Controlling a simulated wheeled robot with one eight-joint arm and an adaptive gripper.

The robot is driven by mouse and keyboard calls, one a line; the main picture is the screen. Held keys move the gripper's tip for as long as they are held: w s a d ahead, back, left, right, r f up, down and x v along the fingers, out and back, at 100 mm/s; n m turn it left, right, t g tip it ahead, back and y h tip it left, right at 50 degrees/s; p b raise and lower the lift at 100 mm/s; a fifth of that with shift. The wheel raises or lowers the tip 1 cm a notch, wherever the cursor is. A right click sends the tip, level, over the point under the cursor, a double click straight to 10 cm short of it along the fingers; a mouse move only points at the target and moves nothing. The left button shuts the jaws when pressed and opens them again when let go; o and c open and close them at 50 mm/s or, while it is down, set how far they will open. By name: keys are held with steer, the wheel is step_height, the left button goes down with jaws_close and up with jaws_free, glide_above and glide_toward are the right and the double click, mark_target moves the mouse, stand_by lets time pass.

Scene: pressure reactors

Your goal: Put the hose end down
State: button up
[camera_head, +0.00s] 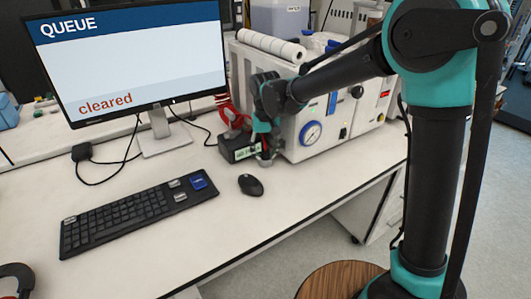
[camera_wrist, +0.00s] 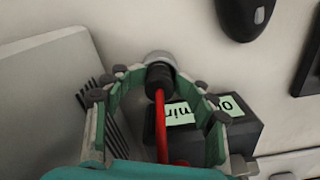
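The hose end is a black collar with a silver-grey cap (camera_wrist: 158,66) on a red hose (camera_wrist: 162,125), at the centre of the wrist view. My gripper (camera_wrist: 159,76) has its two green-and-grey fingers curved in on both sides of the hose end, with the tips against it. In the head view my gripper (camera_head: 264,150) points down low over the white bench (camera_head: 310,187), in front of the grey reactor unit. Part of the red hose (camera_head: 228,110) loops behind it. I cannot tell whether the hose end touches the bench.
A black box with a green label (camera_head: 238,148) stands directly left of my gripper; it also shows in the wrist view (camera_wrist: 242,128). The reactor unit with a blue gauge (camera_head: 311,133) is close on the right. A mouse (camera_head: 250,185), keyboard (camera_head: 135,212) and monitor (camera_head: 135,65) occupy the left bench.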

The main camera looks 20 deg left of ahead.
mark_target(265, 150)
step_height(265, 150, up, 13)
steer(key=shift+r, duration=0.2)
stand_by(0.6)
